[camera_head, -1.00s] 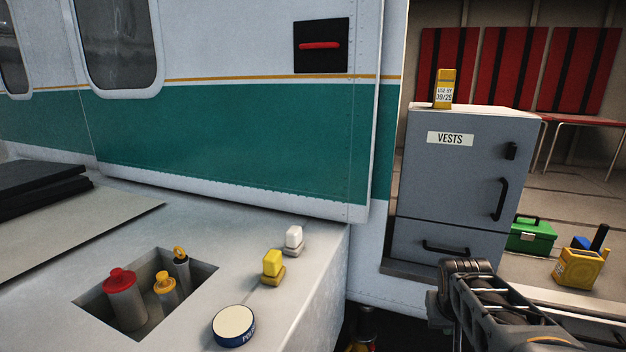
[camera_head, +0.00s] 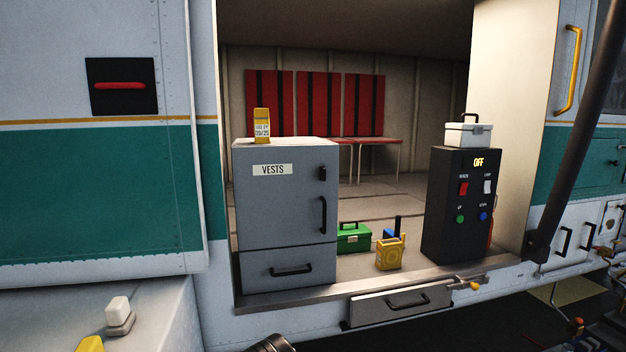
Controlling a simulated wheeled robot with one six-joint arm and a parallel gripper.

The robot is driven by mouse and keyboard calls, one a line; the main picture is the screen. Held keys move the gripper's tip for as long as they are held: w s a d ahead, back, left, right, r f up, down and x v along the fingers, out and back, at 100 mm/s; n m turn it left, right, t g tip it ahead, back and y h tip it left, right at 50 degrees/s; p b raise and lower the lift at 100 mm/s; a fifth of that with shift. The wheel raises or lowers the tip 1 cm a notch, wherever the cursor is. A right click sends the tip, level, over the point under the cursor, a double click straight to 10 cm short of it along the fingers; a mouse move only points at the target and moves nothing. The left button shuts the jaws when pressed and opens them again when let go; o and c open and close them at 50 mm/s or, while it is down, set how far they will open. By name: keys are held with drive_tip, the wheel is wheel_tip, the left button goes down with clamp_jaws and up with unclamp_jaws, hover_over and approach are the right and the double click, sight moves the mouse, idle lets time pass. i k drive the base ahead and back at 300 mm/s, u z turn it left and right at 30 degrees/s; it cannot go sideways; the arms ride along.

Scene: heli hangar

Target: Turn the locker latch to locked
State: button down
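A grey locker (camera_head: 262,205) labelled VESTS stands at the left of the open cabin doorway, its door shut. A small black latch (camera_head: 322,173) sits at the upper right of its door and looks upright. It is too small to tell whether it is set to locked. A black vertical door handle (camera_head: 322,214) is below the latch. A drawer with a black handle (camera_head: 291,270) forms the locker's base. My gripper is not in view; only a dark piece of my arm shows at the bottom edge.
A yellow box (camera_head: 261,127) stands on the locker. A green toolbox (camera_head: 353,237) and yellow radio-like device (camera_head: 389,254) are right of it. A black control box (camera_head: 462,205) reads OFF. A grey drawer (camera_head: 400,304) juts below the sill. A dark pole (camera_head: 583,130) slants at the right.

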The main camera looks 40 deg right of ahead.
sight(322, 173)
drive_tip(key=k, duration=1.3)
drive_tip(key=z, duration=0.8)
drive_tip(key=i, duration=1.4)
drive_tip(key=u, duration=0.2)
